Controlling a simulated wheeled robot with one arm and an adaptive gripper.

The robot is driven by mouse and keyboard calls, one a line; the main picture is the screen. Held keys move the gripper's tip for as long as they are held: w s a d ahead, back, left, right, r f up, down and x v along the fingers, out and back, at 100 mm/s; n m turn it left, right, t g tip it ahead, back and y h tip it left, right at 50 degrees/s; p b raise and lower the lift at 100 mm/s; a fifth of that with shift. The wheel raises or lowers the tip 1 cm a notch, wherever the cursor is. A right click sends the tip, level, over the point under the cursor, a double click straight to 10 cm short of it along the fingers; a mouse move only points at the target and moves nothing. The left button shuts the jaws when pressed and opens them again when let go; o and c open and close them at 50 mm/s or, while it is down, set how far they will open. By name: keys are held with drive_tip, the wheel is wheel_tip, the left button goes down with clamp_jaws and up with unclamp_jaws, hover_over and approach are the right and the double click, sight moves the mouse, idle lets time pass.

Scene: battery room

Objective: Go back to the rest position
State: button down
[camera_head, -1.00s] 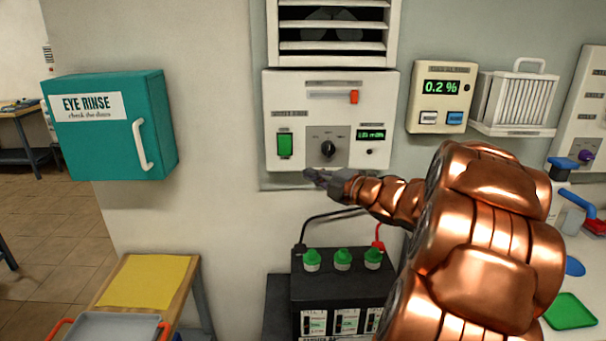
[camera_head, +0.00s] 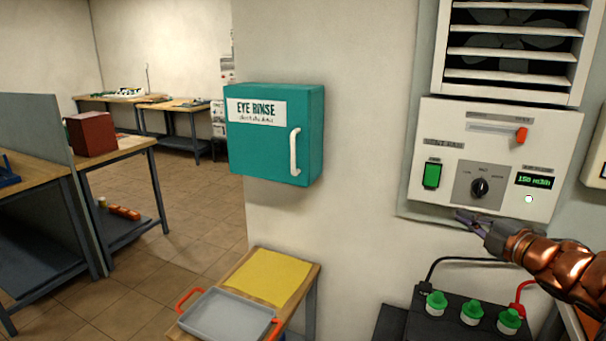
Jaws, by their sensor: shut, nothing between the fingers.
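My gripper (camera_head: 466,219) is shut and empty. It shows at the right of the head view, on the end of my copper-coloured arm. It appears just below the lower edge of the white control panel (camera_head: 445,188). The panel carries a green switch (camera_head: 432,175), a dark rotary knob (camera_head: 480,187), an orange slider (camera_head: 521,135) and a lit green display (camera_head: 534,181). Most of my arm is cut off by the right edge.
A black battery (camera_head: 440,325) with green caps stands below my gripper. A teal eye rinse cabinet (camera_head: 275,140) hangs on the wall. A small table holds a yellow mat (camera_head: 265,277) and a grey tray (camera_head: 228,316). Open tiled floor (camera_head: 190,235) lies left, beside workbenches (camera_head: 128,148).

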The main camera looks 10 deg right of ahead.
drive_tip(key=s+a+f+m+g+h+p, duration=0.1)
drive_tip(key=s+a+f+m+g+h, duration=0.6)
drive_tip(key=s+a+f+m+g, duration=0.65)
drive_tip(key=s+a+f+m+g+y, duration=0.1)
drive_tip(key=s+a+m+g+y, duration=0.3)
drive_tip(key=s+a, duration=1.2)
drive_tip(key=shift+s+a+m+g+y+p, duration=0.35)
drive_tip(key=shift+s+a+m+g, duration=0.1)
drive_tip(key=shift+m+g, duration=0.25)
drive_tip(key=shift+f, duration=0.1)
